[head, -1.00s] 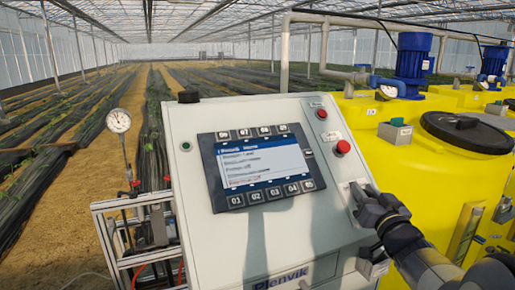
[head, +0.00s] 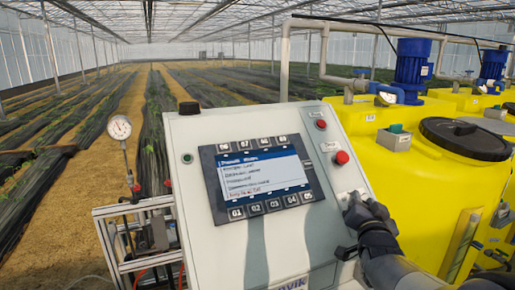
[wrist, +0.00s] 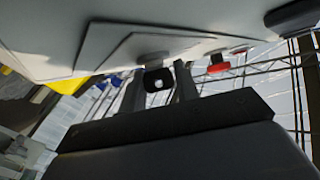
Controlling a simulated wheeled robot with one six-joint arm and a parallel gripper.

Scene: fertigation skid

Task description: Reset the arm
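My gripper (head: 352,207) is at the right side of the sloped grey control console (head: 200,140), below the red button (head: 341,158). In the wrist view its two dark fingers (wrist: 159,88) stand apart. A black knob with a pale spot (wrist: 158,82) shows between them; I cannot tell whether they touch it. In the head view the gripper hides this part of the panel. The console's screen (head: 262,177) is lit with several lines of text too small to read surely.
A pressure gauge (head: 119,127) stands left of the console. A yellow tank (head: 425,190) with a black lid (head: 465,139) and blue pump motors (head: 412,60) are close on the right. Crop rows and sandy paths lie behind.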

